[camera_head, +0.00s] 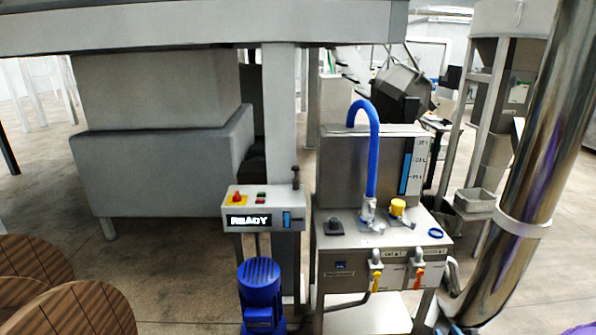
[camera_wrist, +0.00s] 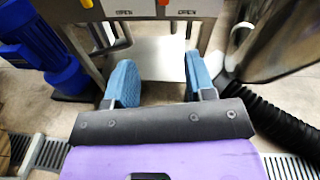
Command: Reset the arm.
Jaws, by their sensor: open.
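My gripper (camera_wrist: 160,75) shows in the wrist view with its two blue-padded fingers spread wide apart. It is open and nothing is between the fingers. It points toward the lower front of a steel machine cabinet, with the pale lower shelf (camera_wrist: 160,58) showing beyond the fingers. The gripper is not clearly seen in the head view, so its height there cannot be told.
The steel cabinet (camera_head: 345,272) carries a blue hose (camera_head: 372,150), a yellow-handled valve (camera_head: 375,275) and a red-handled valve (camera_head: 418,278). A control box (camera_head: 262,210) reads READY above a blue motor (camera_head: 261,290). A shiny steel pipe (camera_head: 530,170) stands right. Wooden discs (camera_head: 85,310) lie lower left.

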